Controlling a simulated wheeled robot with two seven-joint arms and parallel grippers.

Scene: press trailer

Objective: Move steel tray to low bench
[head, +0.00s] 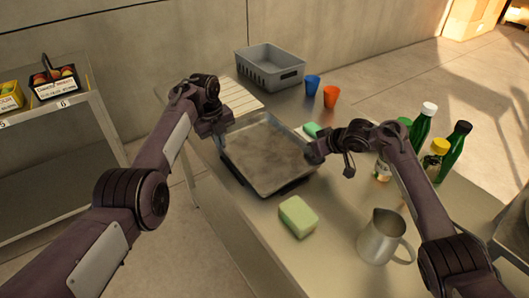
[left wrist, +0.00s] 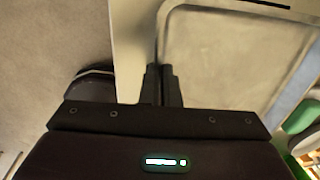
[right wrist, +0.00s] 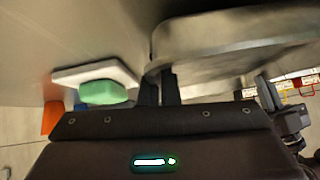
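The steel tray (head: 265,158), shallow and empty, is over the pale work surface (head: 262,222) in the middle of the head view. Dark edges show beneath it; I cannot tell whether it rests or hangs slightly above. My left gripper (head: 222,130) is at its left rim; in the left wrist view the fingers (left wrist: 162,85) are close together on the tray's rim (left wrist: 230,8). My right gripper (head: 314,154) is at its right rim; in the right wrist view its fingers (right wrist: 160,88) close on the tray edge (right wrist: 220,35). I cannot tell which surface is the low bench.
A yellow-green sponge (head: 298,216) and a metal jug (head: 382,238) stand in front of the tray. Several bottles (head: 422,128) stand right. A grey basket (head: 270,68), blue cup (head: 312,85) and orange cup (head: 330,96) are behind. A grey shelf (head: 60,170) stands left.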

